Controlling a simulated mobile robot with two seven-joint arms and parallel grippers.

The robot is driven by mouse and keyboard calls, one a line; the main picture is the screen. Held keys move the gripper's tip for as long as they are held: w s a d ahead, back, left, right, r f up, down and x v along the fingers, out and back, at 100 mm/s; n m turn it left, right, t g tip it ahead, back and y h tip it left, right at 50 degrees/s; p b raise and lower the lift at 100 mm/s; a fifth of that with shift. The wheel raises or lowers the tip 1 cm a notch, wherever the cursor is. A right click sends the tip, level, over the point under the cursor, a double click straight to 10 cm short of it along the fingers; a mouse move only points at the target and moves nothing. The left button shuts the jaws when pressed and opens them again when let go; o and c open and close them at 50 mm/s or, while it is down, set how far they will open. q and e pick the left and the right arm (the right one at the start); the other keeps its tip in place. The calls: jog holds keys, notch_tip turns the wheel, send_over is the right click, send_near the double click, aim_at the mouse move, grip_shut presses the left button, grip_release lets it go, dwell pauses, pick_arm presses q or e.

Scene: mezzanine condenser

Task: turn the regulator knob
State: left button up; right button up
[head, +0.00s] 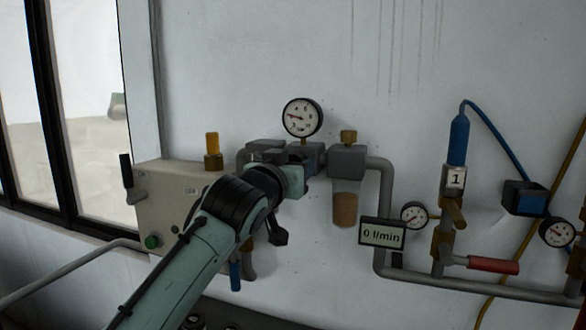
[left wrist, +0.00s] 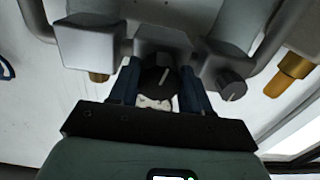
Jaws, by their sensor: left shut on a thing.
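The regulator is a grey body (head: 312,153) on the wall pipework, below a round white gauge (head: 303,117). Its dark round knob (left wrist: 153,79) with a white pointer line shows in the left wrist view. The line leans slightly right of upright there. My left gripper (head: 300,172) reaches up to the regulator and hides the knob in the head view. In the left wrist view my left gripper's blue fingers (left wrist: 157,87) stand on both sides of the knob, shut on it. The gauge's red needle points left. My right gripper is in neither view.
A second knob (left wrist: 231,85) sits close beside the left fingers in the wrist view. A filter bowl (head: 346,205) hangs right of the regulator, above a display reading 0 l/min (head: 382,233). A beige box (head: 170,200) is at left. Pipes and a red-handled valve (head: 492,265) are at right.

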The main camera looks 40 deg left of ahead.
pick_arm(q)
jog(key=shift+f, duration=0.2)
jog(key=o, duration=1)
jog(key=shift+r, duration=0.1)
jog(key=b+v, duration=0.3)
jog(key=v, duration=1)
jog(key=shift+s, duration=0.2)
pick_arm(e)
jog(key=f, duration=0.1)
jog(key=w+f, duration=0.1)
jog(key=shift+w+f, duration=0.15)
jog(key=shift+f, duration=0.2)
